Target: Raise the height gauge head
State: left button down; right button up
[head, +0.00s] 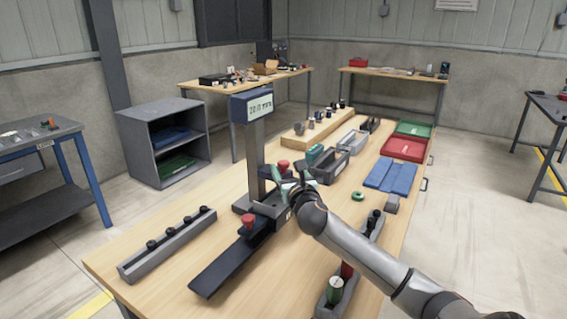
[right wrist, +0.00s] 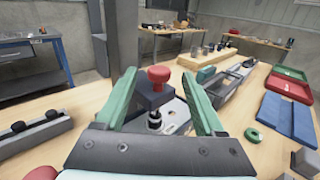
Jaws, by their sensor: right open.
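The height gauge stands on the wooden table, with a grey column (head: 255,150) and a display (head: 251,104) on top that seems to read 22.0 mm. A red knob (head: 283,165) sits on the gauge's dark head beside the column. In the right wrist view the red knob (right wrist: 158,74) stands above a dark block (right wrist: 152,95), with a black and metal stem below. My right gripper (head: 290,180) is at the head. Its green fingers (right wrist: 159,78) are open on either side of the knob, with gaps showing. The fingertips are partly hidden in the head view. My left gripper is not in view.
A dark rail (head: 222,268) with another red knob (head: 248,221) extends toward the front. A grey rack (head: 168,246) with black knobs lies left. Grey bins (head: 338,162), blue mats (head: 391,176), a red tray (head: 404,148) and a green ring (head: 357,196) lie right.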

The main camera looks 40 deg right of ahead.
aim_at(285, 165)
jog(key=shift+x, duration=2.1)
jog(key=shift+c, duration=0.4)
grip_shut()
